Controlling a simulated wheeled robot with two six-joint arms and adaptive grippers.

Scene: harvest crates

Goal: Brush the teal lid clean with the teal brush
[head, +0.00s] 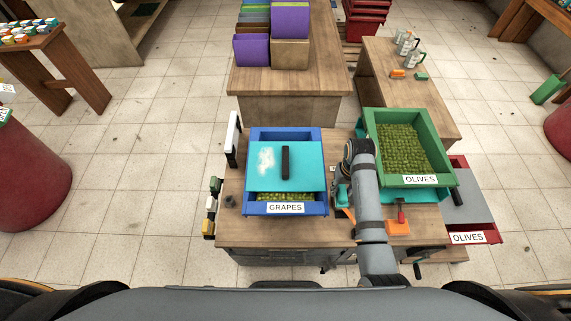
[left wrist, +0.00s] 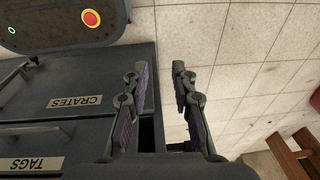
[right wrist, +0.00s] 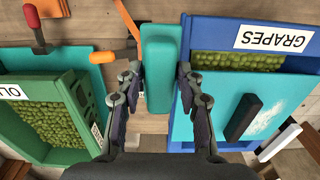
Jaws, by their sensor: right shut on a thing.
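The teal lid (head: 262,158) lies on the blue grapes crate (head: 320,205), leaving a strip of grapes uncovered at the front. It has a dark bar handle (head: 286,162) and a white smudge (head: 266,160) left of it, also visible in the right wrist view (right wrist: 265,118). My right gripper (right wrist: 160,70) is shut on the teal brush (right wrist: 160,50), just beside the crate's side wall. In the head view my arm partly hides the brush (head: 342,196). I cannot tell whether it touches the table. My left gripper (left wrist: 159,68) is open and empty, outside the head view.
A green olives crate (head: 442,150) stands right of my right arm, above something teal. A red olives crate (head: 490,228) is farther right. A red-handled tool (head: 401,215) and an orange block (head: 398,227) lie near the front edge. Small items line the table's left edge.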

